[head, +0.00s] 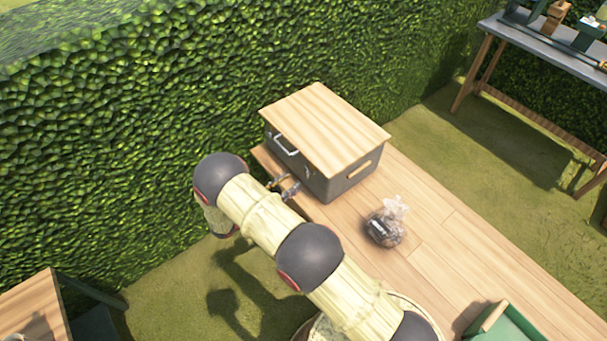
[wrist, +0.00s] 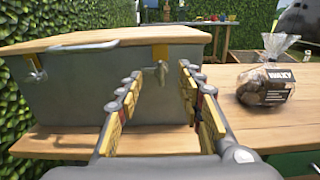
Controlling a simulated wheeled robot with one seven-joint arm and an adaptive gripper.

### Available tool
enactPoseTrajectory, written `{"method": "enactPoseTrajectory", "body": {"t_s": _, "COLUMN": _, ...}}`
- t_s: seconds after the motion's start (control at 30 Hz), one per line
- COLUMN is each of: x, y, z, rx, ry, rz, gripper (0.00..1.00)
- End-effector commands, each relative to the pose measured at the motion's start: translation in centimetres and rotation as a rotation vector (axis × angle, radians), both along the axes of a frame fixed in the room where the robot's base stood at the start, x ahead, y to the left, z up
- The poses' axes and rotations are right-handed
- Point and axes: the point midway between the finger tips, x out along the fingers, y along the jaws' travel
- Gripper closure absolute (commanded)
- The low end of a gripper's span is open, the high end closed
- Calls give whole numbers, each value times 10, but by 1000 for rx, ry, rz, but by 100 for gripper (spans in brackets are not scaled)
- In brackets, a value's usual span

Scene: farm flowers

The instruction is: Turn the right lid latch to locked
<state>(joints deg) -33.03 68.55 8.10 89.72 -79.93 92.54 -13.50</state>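A grey box (head: 350,184) with a flat wooden lid (head: 325,125) stands on the wooden bench. In the wrist view the box front (wrist: 85,100) faces me. The right lid latch (wrist: 161,70) is a small metal piece hanging below a brass plate at the lid's edge. The left latch (wrist: 36,73) shows at the other end of the front. My gripper (wrist: 160,74) is open, its fingers on either side of the right latch in the picture, with nothing held. Whether they touch it I cannot tell. In the head view my gripper (head: 287,187) is close to the box's front.
A clear bag with dark contents (head: 385,222) stands on the bench (head: 440,235) to the right of the box. A green container (head: 505,325) is at the lower right. A hedge (head: 120,120) rises behind. A second table (head: 550,48) holds tools.

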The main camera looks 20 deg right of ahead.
Motion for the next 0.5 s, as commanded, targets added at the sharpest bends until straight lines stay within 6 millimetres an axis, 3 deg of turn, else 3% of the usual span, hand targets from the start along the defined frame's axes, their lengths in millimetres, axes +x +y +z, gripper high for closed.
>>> {"method": "enactPoseTrajectory", "body": {"t_s": 0.3, "x": 18, "y": -46, "z": -1, "rx": 2, "ry": 0, "rz": -5, "gripper": 63}}
{"method": "enactPoseTrajectory", "body": {"t_s": 0.5, "x": 25, "y": -61, "z": 0, "rx": 1, "ry": -1, "rz": -3, "gripper": 63}}
